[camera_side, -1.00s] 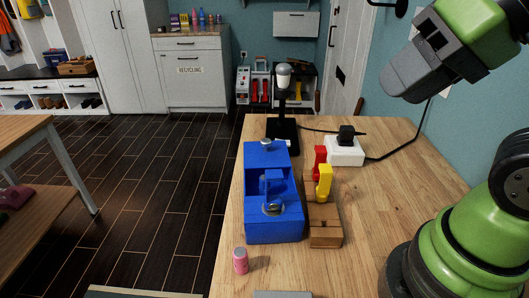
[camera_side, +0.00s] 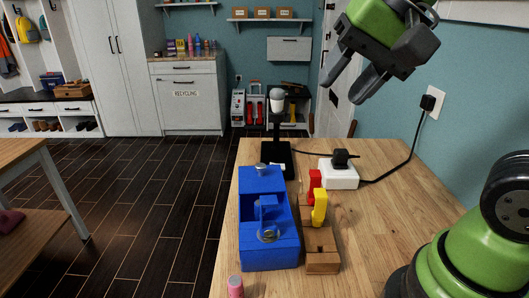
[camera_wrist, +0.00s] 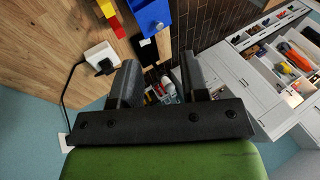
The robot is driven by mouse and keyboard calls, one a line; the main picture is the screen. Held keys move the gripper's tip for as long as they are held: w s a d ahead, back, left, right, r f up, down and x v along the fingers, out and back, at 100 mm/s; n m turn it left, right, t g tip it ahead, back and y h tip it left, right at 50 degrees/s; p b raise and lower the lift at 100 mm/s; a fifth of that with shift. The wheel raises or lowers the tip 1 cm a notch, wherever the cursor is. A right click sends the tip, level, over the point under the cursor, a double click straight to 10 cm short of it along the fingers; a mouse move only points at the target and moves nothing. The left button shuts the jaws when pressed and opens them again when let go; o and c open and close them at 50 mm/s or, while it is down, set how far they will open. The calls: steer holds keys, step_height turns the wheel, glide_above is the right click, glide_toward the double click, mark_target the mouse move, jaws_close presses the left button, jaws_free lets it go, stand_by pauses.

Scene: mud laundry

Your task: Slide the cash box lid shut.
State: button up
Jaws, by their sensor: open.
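The blue cash box (camera_side: 268,250) stands on the wooden table, with an open section showing in its top and an upright blue tab (camera_side: 268,208) in the middle. A round silver piece (camera_side: 269,236) sits on its near part and a small silver knob (camera_side: 261,170) at its far end. In the wrist view a corner of the blue box (camera_wrist: 152,14) shows at the top edge. My gripper (camera_side: 348,92) is open and empty, high above the table, to the right of and beyond the box. Its two fingers (camera_wrist: 158,80) are apart in the wrist view.
A wooden block with red (camera_side: 315,186) and yellow (camera_side: 320,207) pieces stands close right of the box. Behind are a black stand with a white top (camera_side: 278,100) and a white power strip (camera_side: 338,174) with a cable.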

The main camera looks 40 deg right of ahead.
steer(key=w+d+f+m+g, duration=0.1)
steer(key=w+f+m, duration=0.1)
steer(key=w+m, duration=0.35)
steer(key=m+g, duration=0.3)
steer(key=m, duration=0.8)
glide_above(262, 165)
steer(key=f, duration=1.8)
steer(key=shift+s+d+f, duration=0.1)
steer(key=shift+s+d, duration=0.2)
steer(key=shift+d, duration=0.05)
steer(key=shift+w+f+g, duration=0.1)
steer(key=shift+f+g, duration=0.2)
steer(key=shift+f, duration=0.3)
steer(key=shift+w+a+f, duration=0.1)
steer(key=shift+a+f, duration=0.05)
steer(key=shift+f, duration=0.65)
steer(key=shift+w+a+f, duration=0.1)
steer(key=shift+a+f, duration=0.05)
steer(key=shift+f, duration=0.65)
steer(key=c, duration=0.8)
steer(key=shift+o, duration=0.2)
